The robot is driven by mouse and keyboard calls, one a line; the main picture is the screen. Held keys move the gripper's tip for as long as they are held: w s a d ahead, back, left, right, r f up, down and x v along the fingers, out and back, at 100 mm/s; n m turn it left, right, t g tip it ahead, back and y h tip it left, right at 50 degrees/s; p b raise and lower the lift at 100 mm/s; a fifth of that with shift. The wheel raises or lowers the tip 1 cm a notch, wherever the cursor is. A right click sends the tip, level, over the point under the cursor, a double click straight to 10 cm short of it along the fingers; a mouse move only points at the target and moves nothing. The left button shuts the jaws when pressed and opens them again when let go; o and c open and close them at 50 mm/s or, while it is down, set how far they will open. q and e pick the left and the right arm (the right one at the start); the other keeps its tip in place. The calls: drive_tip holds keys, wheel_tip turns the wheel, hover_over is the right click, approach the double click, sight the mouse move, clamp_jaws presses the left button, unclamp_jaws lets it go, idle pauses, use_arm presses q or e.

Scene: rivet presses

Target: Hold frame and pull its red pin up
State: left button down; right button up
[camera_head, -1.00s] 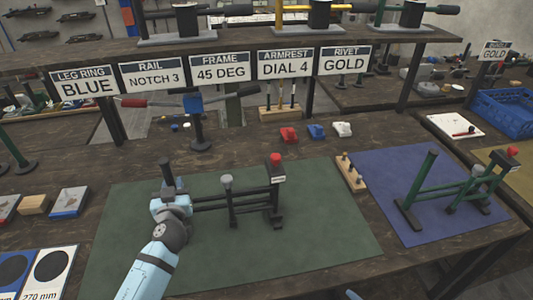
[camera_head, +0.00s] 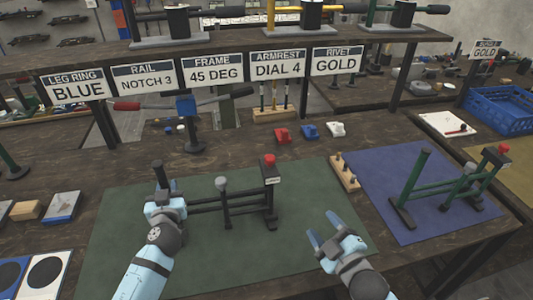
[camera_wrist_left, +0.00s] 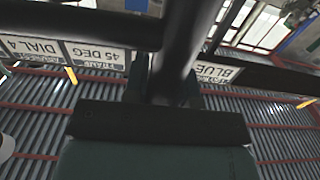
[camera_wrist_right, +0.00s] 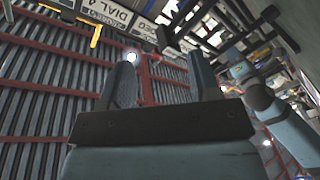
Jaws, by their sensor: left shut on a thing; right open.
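The black frame (camera_head: 245,198) stands on the green mat (camera_head: 130,230), with a grey knob on a short middle post. Its red pin (camera_head: 269,160) sits on top of the right-hand upright. My left gripper (camera_head: 161,192) is shut on the frame's left upright, and the dark tube also fills the left wrist view (camera_wrist_left: 182,45). My right gripper (camera_head: 325,232) is open and empty above the mat, to the right of and nearer than the frame. In the right wrist view its two fingers (camera_wrist_right: 160,85) are apart with nothing between them.
A green frame (camera_head: 450,190) with a red knob stands on the blue mat (camera_head: 385,170) at right. A wooden block with pegs (camera_head: 345,172) lies between the mats. Red, blue and white pieces (camera_head: 310,131) lie behind. Signs (camera_head: 212,70) hang from the shelf.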

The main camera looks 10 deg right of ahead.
sight(270, 159)
drive_tip(key=w+a+r+m, duration=0.6)
drive_tip(key=a+r+m, duration=0.15)
drive_tip(key=r, duration=0.25)
drive_tip(key=shift+m+y, duration=0.4)
drive_tip(key=shift+m, duration=0.15)
drive_tip(key=x, duration=1.2)
drive_tip(key=shift+w+d+f, duration=0.15)
drive_tip(key=shift+d+f, duration=0.1)
drive_tip(key=shift+d, duration=0.05)
